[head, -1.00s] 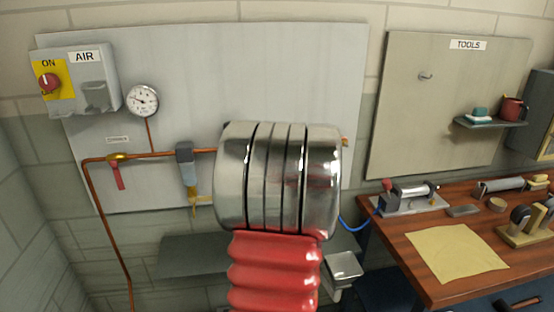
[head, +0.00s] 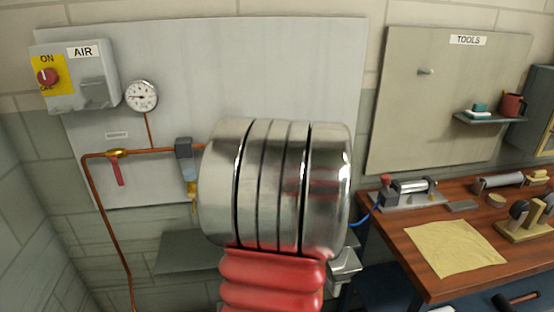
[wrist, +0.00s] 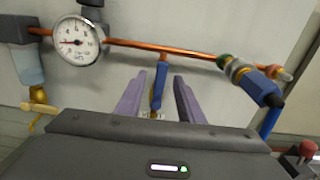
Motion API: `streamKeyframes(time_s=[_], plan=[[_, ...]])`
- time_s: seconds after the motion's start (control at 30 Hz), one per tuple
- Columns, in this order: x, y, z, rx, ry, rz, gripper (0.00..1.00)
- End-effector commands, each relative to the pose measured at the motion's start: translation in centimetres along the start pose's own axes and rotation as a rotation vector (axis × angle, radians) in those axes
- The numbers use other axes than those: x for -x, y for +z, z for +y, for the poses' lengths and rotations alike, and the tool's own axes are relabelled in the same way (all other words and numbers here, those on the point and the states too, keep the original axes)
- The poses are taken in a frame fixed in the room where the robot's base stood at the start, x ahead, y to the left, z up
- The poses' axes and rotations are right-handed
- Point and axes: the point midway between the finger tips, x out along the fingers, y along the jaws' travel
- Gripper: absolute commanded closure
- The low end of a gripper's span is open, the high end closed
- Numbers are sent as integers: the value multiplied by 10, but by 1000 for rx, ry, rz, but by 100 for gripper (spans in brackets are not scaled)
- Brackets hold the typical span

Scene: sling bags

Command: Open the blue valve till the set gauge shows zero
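In the wrist view the blue valve (wrist: 160,82) is a lever hanging down from a copper pipe. My gripper (wrist: 159,78) is open, its two purple fingers on either side of the lever with gaps visible. I cannot tell how far in depth the fingers reach past it. A round white gauge (wrist: 77,40) sits left of the valve on the same pipe, its red needle pointing left; its numbers are too small to read. In the head view my arm hides the blue valve, this gauge and my gripper.
A red-handled valve (head: 118,165) is on the pipe at left. In the wrist view, a green-ringed coupling with a blue connector (wrist: 250,80) is right of the valve. A wooden bench (head: 400,240) stands at right.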

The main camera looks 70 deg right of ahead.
Motion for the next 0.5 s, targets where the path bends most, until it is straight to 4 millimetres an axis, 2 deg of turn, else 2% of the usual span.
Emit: streamKeyframes(time_s=[0.1,0.5], plan=[[20,1,-1,0,-2,-2,66],[76,0,0,0,-2,0,66]])
